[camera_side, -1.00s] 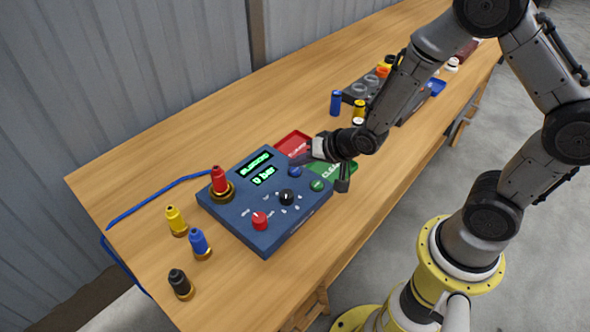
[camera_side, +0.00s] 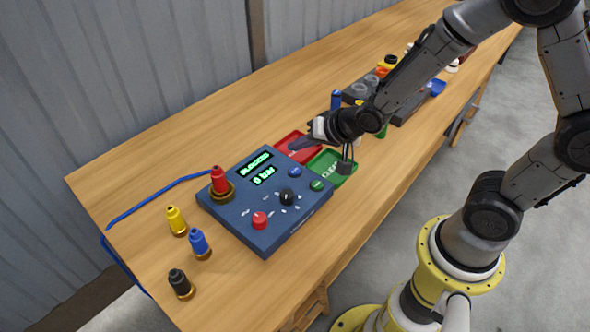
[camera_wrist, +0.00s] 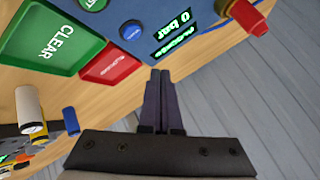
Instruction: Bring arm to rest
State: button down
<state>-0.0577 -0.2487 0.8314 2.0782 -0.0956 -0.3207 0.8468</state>
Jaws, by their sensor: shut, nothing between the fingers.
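My gripper (camera_side: 302,144) is above the red tray (camera_side: 291,150) in the side view, beside the blue control box (camera_side: 262,224). In the wrist view my gripper (camera_wrist: 160,85) has its fingers together with nothing between them. The arm reaches in from the right over the wooden bench (camera_side: 130,180). The box display reads "0 bar", with a line above it that I cannot read surely. A red fitting (camera_side: 219,180) stands upright on the box's left corner.
The green tray (camera_side: 340,172) marked CLEAR lies beside the red one. Yellow (camera_side: 176,220), blue (camera_side: 199,242) and black (camera_side: 180,283) fittings stand at the bench's left. A blue cylinder (camera_side: 336,100) and a dark rack (camera_side: 358,90) are farther back. The bench's back left is mostly clear.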

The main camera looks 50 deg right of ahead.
dwell(0.5)
jog(key=s+d+r+n+t, duration=0.1)
jog(key=s+r, duration=0.2)
jog(key=r, duration=0.6)
jog(key=s+d+r+t, duration=0.1)
jog(key=s+d+r, duration=0.15)
jog(key=r, duration=0.75)
jog(key=s+f+n+g, duration=0.2)
jog(key=s+n, duration=0.1)
jog(key=s, duration=0.6)
jog(key=s+f+n+g+h, duration=0.1)
jog(key=s+f+n+g, duration=0.1)
jog(key=s, duration=0.6)
jog(key=shift+s+a+n+g, duration=0.25)
jog(key=shift+s+n+g, duration=0.15)
jog(key=shift+n+g, duration=0.45)
jog(key=shift+r, duration=0.1)
